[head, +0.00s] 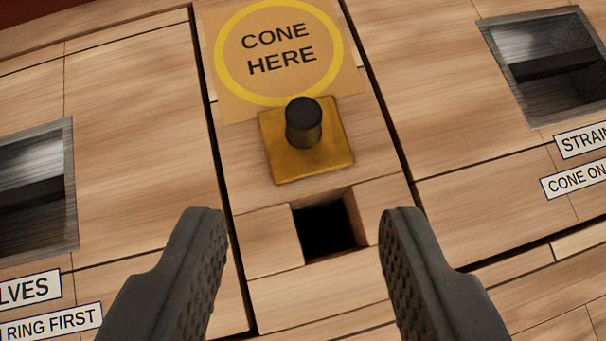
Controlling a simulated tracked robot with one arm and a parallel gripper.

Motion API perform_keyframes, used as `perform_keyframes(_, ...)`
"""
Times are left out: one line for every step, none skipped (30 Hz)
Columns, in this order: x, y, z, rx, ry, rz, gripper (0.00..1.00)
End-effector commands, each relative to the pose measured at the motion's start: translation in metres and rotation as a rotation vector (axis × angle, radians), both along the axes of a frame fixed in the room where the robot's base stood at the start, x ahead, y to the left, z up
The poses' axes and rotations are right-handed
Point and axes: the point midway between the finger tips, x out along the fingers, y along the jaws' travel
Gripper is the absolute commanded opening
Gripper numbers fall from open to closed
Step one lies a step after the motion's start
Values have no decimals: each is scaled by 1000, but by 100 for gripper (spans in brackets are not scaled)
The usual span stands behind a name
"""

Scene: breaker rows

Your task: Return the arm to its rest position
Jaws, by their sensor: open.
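My gripper (302,222) shows at the bottom of the head view with its two dark, ridged fingers spread wide apart. It is open, and nothing is between the fingers. Past the fingertips is a wooden panel (130,130) with a square dark hole (327,228). Above the hole is a yellow-brown square plate (325,165) with a short black knob (304,123) standing on it. The rest of my arm is not visible.
A sign reading "CONE HERE" (279,50) with a yellow ring lies above the plate. Recessed metal-framed openings sit at left (32,190) and right (548,65). White labels lie below them, partly cut off. Dark seams divide the wooden panels.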

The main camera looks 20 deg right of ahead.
Motion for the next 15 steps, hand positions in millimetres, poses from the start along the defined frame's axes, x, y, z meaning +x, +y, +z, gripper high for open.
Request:
perform_keyframes(2, 0, 6, 2, -6, 2, 43)
perform_keyframes(4, 1, 11, 4, -10, 5, 43)
perform_keyframes(8, 2, 21, 8, -19, 10, 43)
perform_keyframes(11, 3, 31, 12, -26, 14, 43)
perform_keyframes(14, 4, 41, 17, -33, 19, 43)
perform_keyframes(19, 6, 58, 23, -46, 27, 43)
perform_keyframes(24, 7, 72, 27, -59, 33, 43)
perform_keyframes(28, 8, 89, 33, -72, 40, 43)
perform_keyframes(32, 10, 109, 39, -87, 52, 43)
perform_keyframes(35, 12, 124, 44, -96, 60, 43)
perform_keyframes(38, 13, 140, 49, -106, 68, 43)
perform_keyframes(41, 15, 161, 55, -121, 78, 43)
perform_keyframes(42, 16, 176, 58, -131, 85, 43)
perform_keyframes(44, 17, 191, 60, -142, 94, 43)
perform_keyframes(45, 19, 213, 65, -156, 104, 43)
